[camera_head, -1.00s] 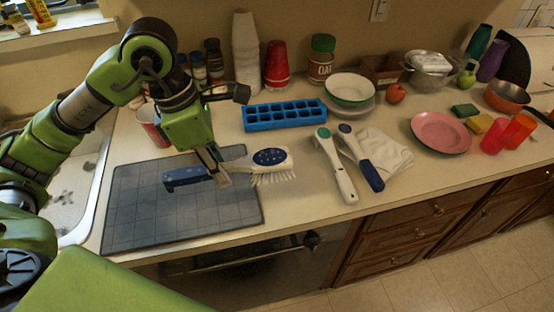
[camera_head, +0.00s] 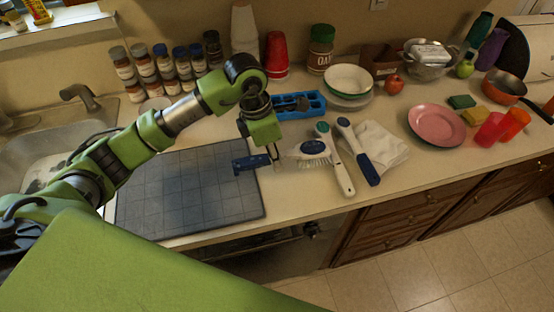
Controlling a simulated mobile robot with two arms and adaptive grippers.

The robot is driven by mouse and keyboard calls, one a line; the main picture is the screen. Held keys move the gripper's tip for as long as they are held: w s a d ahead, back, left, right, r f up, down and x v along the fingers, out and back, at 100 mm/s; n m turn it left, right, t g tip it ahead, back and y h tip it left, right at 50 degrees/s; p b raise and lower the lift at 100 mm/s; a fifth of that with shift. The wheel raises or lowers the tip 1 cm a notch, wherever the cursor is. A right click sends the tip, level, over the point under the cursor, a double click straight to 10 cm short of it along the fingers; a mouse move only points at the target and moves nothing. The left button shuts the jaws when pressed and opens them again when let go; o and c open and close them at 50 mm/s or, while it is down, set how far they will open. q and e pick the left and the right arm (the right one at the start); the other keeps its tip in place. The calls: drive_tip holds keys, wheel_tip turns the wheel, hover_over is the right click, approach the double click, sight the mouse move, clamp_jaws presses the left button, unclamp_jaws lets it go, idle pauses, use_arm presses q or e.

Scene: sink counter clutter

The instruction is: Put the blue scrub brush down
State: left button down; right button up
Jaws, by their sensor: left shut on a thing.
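The scrub brush (camera_head: 313,149) has a white head with a blue oval, white bristles and a blue handle. My left gripper (camera_head: 276,162) is shut on its blue handle, past the right edge of the dark grid mat (camera_head: 190,190). The handle end points left over the mat. The bristles face down close to the counter, but I cannot tell whether they touch it. The head is right beside a white brush with a teal spot (camera_head: 343,178) and overlaps it in view. My right gripper is not in view.
A blue-handled brush (camera_head: 366,168) and a white cloth (camera_head: 386,148) lie to the right. A blue ice tray (camera_head: 312,103) is behind my left gripper. A pink plate (camera_head: 437,125) is farther right. The sink (camera_head: 30,150) is at left. The mat is clear.

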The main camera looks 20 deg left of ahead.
use_arm(q)
drive_tip(key=shift+w+d+f, duration=0.15)
drive_tip(key=shift+d+f, duration=0.1)
drive_tip(key=shift+f, duration=0.05)
drive_tip(key=shift+p+x, duration=1.05)
drive_tip(key=shift+a+f, duration=0.2)
drive_tip(key=shift+f, duration=0.65)
drive_tip(key=c, duration=1.9)
unclamp_jaws()
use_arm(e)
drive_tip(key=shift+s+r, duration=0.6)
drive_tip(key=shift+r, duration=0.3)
use_arm(q)
drive_tip(key=shift+r, duration=0.1)
